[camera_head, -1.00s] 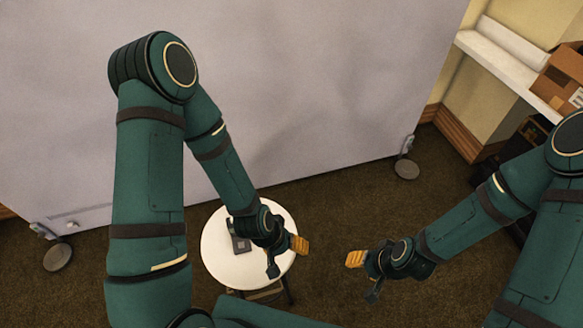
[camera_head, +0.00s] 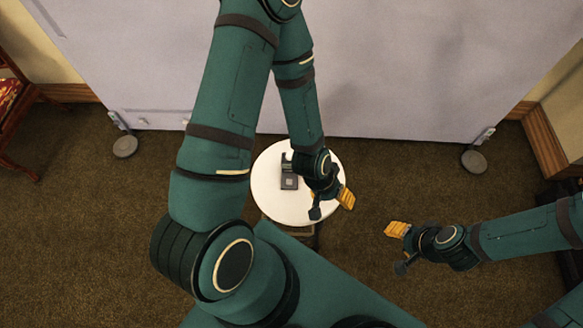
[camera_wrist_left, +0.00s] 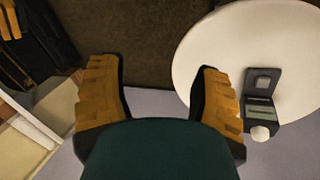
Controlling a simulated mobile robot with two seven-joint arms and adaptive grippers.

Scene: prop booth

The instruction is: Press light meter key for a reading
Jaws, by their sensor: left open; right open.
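The light meter (camera_head: 288,181) is a small dark device with a grey square on its face, lying on a round white stool top (camera_head: 268,205). In the left wrist view the meter (camera_wrist_left: 261,98) shows a grey square key, a pale greenish display and a white dome at one end. My left gripper (camera_head: 331,205) is over the right part of the stool top, to the right of the meter. Its orange-padded fingers (camera_wrist_left: 158,100) are open and empty, with the meter just outside the right finger. My right gripper (camera_head: 397,247) is open and empty, right of the stool over the carpet.
A large pale panel (camera_head: 390,70) on wheeled feet (camera_head: 474,161) stands behind the stool. A wooden chair with a red seat (camera_head: 12,95) is at the far left. Brown carpet (camera_head: 80,240) is clear on the left.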

